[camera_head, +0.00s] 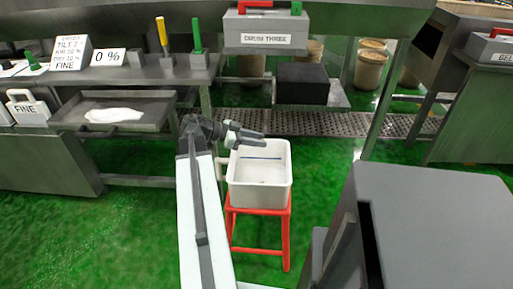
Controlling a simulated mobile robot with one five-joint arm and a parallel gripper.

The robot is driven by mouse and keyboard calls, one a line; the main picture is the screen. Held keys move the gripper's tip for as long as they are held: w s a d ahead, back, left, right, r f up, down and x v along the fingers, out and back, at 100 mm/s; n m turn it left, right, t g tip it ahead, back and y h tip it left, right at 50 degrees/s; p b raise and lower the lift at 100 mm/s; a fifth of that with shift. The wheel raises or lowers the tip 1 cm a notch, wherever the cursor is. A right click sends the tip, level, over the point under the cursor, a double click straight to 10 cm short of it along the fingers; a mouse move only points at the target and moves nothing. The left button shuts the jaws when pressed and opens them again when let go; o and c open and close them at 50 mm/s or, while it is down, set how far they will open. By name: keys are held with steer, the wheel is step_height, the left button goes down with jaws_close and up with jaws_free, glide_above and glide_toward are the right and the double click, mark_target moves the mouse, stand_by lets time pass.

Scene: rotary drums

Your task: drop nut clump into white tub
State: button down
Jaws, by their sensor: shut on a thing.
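A white tub (262,195) stands on a red stool in the middle of the view. Its open top faces up, with a blue line along the inner back wall. My gripper (262,139) is at the tub's back left rim, and its fingertips appear over or just behind the tub's back edge. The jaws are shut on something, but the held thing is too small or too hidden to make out. I cannot pick out a nut clump anywhere in view.
The red stool (286,240) stands on green floor. Left is a steel bench with a tray (150,122) holding white material. Behind is a grey box labelled DRUM THREE (264,40) and a black block (302,84). A grey cabinet (440,215) fills the right front.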

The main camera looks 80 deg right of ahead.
step_height(320, 180, down, 6)
steer(key=b, duration=0.5)
steer(key=shift+r, duration=0.15)
steer(key=c, duration=1)
jaws_free()
steer(key=shift+o, duration=0.2)
steer(key=p+v, duration=0.2)
steer(key=v, duration=0.5)
steer(key=shift+w, duration=0.3)
steer(key=shift+a+r, duration=0.1)
steer(key=shift+a, duration=0.05)
